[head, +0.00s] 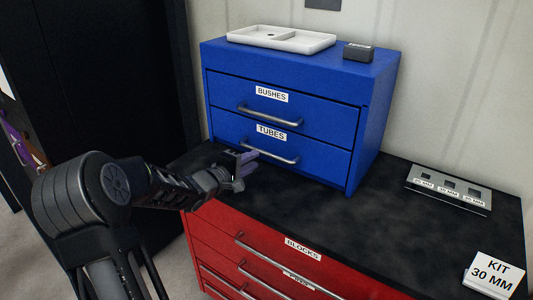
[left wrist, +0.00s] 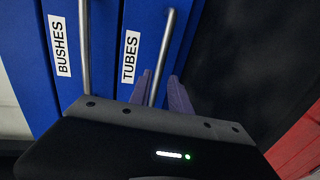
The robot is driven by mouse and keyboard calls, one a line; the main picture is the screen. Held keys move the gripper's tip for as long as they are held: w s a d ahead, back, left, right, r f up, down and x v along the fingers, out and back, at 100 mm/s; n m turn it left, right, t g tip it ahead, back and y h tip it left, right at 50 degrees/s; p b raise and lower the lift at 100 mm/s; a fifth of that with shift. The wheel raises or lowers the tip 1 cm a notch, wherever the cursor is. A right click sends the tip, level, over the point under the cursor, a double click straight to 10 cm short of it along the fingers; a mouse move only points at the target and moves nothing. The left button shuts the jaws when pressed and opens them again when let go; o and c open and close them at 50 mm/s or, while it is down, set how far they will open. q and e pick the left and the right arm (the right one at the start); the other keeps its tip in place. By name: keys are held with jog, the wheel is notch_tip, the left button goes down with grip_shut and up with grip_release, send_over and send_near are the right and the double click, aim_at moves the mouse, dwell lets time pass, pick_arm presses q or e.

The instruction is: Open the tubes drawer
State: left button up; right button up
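The tubes drawer (head: 228,131) is the lower drawer of a blue two-drawer cabinet (head: 372,115) and sits flush, closed. Its white TUBES label (head: 270,132) and silver bar handle (head: 271,156) show in the head view. My left gripper (head: 245,166) is at the left end of this handle. In the left wrist view the two purple fingers (left wrist: 162,92) are apart, and the tubes handle (left wrist: 162,52) appears between them, with no clear sign of contact. The TUBES label (left wrist: 130,57) shows there too. My right gripper is in neither view.
The closed bushes drawer (head: 330,116) is above, with its own handle (head: 270,117). A white tray (head: 320,43) and a dark box (head: 358,52) sit on top. The black worktop (head: 340,225) is mostly clear, with a slotted plate (head: 448,190) and KIT 30 MM sign (head: 493,273) at right.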

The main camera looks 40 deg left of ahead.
aim_at(264, 154)
pick_arm(q)
jog(key=w, duration=0.2)
jog(key=w+f, duration=0.1)
jog(key=w, duration=0.4)
jog(key=shift+w+a+f, duration=0.1)
jog(key=shift+w+f, duration=0.1)
jog(key=shift+w, duration=0.05)
grip_shut()
dwell(1.2)
